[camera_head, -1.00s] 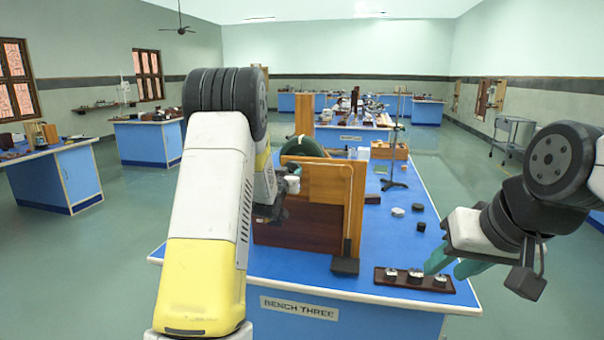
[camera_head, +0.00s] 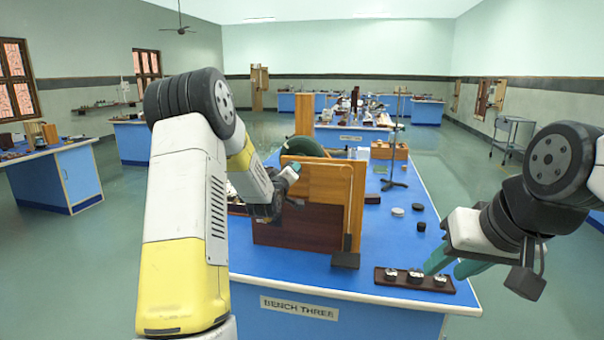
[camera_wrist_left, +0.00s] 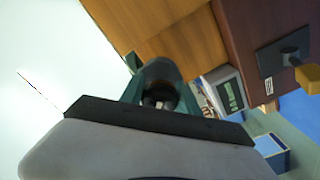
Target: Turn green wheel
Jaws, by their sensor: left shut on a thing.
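My left gripper (camera_head: 288,173) is at the left side of the wooden apparatus (camera_head: 322,185) on bench three. A larger dark green curved piece (camera_head: 303,147) rises behind the apparatus top. My right gripper (camera_head: 455,264) hangs over the front right of the bench with its two green fingers apart and nothing between them.
A dark tray (camera_head: 390,279) with several small round pieces lies at the bench's front right. Small discs (camera_head: 398,212) lie behind it. A stand (camera_head: 394,160) rises farther back. The blue bench top (camera_head: 300,268) is clear in front of the apparatus.

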